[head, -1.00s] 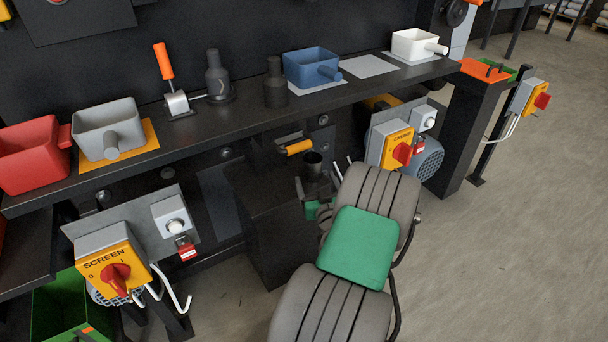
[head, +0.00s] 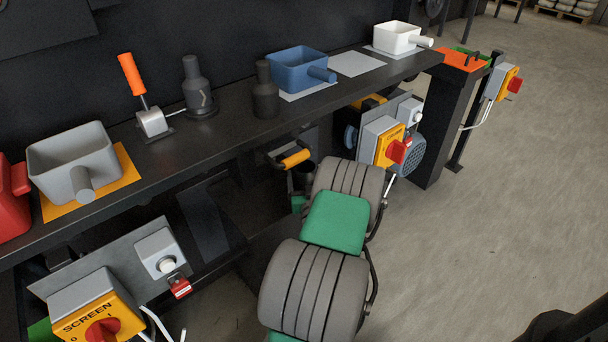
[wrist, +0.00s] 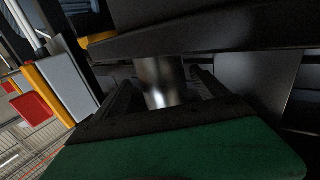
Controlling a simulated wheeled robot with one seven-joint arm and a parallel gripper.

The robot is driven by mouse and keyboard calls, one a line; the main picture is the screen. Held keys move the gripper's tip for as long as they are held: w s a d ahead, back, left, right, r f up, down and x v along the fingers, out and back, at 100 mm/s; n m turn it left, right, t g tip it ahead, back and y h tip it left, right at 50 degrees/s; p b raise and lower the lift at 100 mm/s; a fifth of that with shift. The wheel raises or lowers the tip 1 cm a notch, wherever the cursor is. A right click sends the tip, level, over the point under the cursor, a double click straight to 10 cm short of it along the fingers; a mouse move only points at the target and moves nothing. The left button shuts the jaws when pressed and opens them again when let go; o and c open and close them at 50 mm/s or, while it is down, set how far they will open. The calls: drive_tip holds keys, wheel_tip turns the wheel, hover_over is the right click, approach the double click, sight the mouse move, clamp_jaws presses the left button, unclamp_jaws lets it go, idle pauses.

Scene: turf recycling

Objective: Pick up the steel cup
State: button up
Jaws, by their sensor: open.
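The steel cup (wrist: 162,82) is a shiny cylinder in the wrist view, between the two dark fingers of my gripper (wrist: 164,88). Its top is hidden under a dark overhanging edge. The fingers are open, one on each side of the cup; I cannot tell whether either touches it. In the head view the cup (head: 303,167) is small and dark, partly hidden behind a yellow-orange handle. My gripper (head: 301,186) shows there only in part, low beneath the shelf, mostly covered by my own arm.
The dark shelf (head: 215,128) overhangs this spot and carries grey, blue (head: 297,70) and white scoops. The yellow-orange handle (head: 296,159) is close to the cup. A yellow switch box (head: 384,142) stands right of my arm. Open floor (head: 480,220) lies to the right.

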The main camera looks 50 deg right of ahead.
drive_tip(key=p+x, duration=0.1)
drive_tip(key=x, duration=0.3)
drive_tip(key=shift+w+a, duration=0.15)
drive_tip(key=shift+a, duration=0.1)
drive_tip(key=shift+w+d, duration=0.1)
drive_tip(key=shift+d, duration=0.1)
drive_tip(key=c, duration=1.6)
drive_tip(key=shift+o, duration=0.2)
